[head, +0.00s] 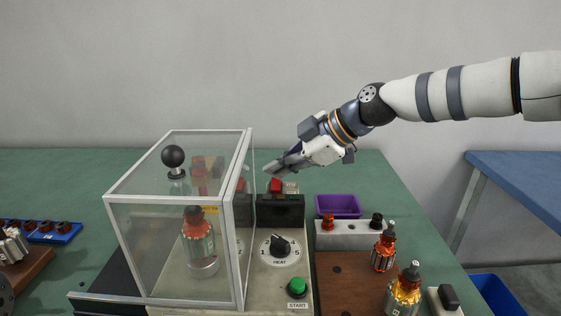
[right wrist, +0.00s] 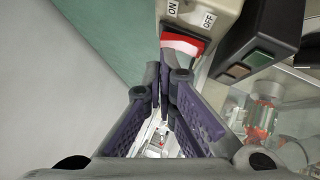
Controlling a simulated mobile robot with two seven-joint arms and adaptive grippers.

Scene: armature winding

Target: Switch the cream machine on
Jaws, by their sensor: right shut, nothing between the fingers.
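The cream machine (head: 280,265) stands in the middle of the green table, with a HEAT dial (head: 280,246) and a green START button (head: 297,287) on its front. Its red switch (head: 276,186) is at the back top, and also shows in the right wrist view (right wrist: 183,43) beside ON and OFF labels (right wrist: 190,15). I cannot tell which side of the switch is pressed. My right gripper (head: 275,170) is shut and empty, just above the switch. In the right wrist view its fingertips (right wrist: 168,62) are close to the switch; contact is unclear. My left gripper is not in view.
A clear guard box (head: 170,255) with an armature (head: 200,245) inside stands left of the controls. A purple bin (head: 338,205), a grey block (head: 345,237) and a brown board (head: 345,285) with armatures are at the right. The table behind the machine is clear.

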